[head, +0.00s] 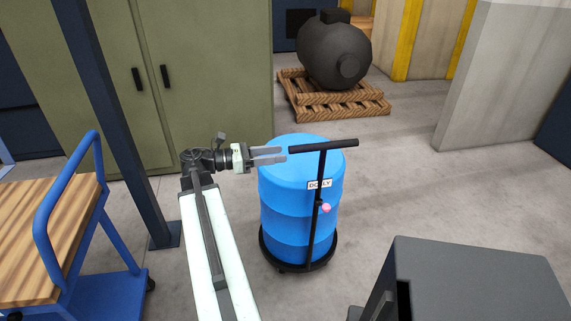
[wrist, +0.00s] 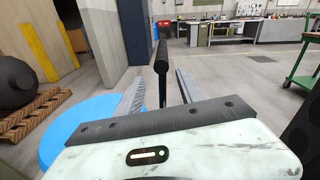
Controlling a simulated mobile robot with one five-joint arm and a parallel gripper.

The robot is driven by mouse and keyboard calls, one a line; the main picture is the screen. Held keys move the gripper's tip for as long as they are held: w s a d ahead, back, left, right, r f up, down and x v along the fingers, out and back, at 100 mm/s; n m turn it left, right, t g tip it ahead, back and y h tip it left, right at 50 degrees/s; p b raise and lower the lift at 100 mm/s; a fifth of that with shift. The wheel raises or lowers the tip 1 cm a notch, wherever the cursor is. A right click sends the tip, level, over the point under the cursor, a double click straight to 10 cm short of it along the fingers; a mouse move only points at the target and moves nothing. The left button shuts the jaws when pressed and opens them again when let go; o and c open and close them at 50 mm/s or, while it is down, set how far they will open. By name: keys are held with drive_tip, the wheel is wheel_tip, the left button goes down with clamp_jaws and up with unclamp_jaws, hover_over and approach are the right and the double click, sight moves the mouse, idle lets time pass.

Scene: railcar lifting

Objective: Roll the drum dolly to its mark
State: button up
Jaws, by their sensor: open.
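The drum dolly is a blue drum (head: 290,215) on a round black wheeled base (head: 290,265), with a black upright and a T-shaped handle (head: 335,144). A label on it reads "DOLLY", and a small pink ball hangs on the upright. My gripper (head: 285,154) is open at the left end of the handle bar, above the drum's top. In the wrist view, the bar's end (wrist: 160,65) lies between the two fingers (wrist: 160,95), with the blue drum top (wrist: 75,125) below. I cannot tell whether the fingers touch the bar. No floor mark is visible.
A blue cart (head: 105,285) with a wooden top and a dark post (head: 105,110) stand at the left. Green cabinets (head: 200,70) are behind. A pallet (head: 335,103) carries a dark tank. A grey box (head: 475,280) is front right. Floor right of the drum is clear.

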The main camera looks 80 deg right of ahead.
drive_tip(key=s, duration=0.1)
approach(321, 147)
drive_tip(key=shift+g, duration=0.4)
drive_tip(key=s+d, duration=0.1)
drive_tip(key=s, duration=0.1)
drive_tip(key=s+d+f, duration=0.1)
drive_tip(key=s+d, duration=0.1)
drive_tip(key=shift+d+f, duration=0.15)
drive_tip(key=shift+f, duration=0.1)
clamp_jaws()
drive_tip(key=shift+w, duration=0.1)
idle(0.7)
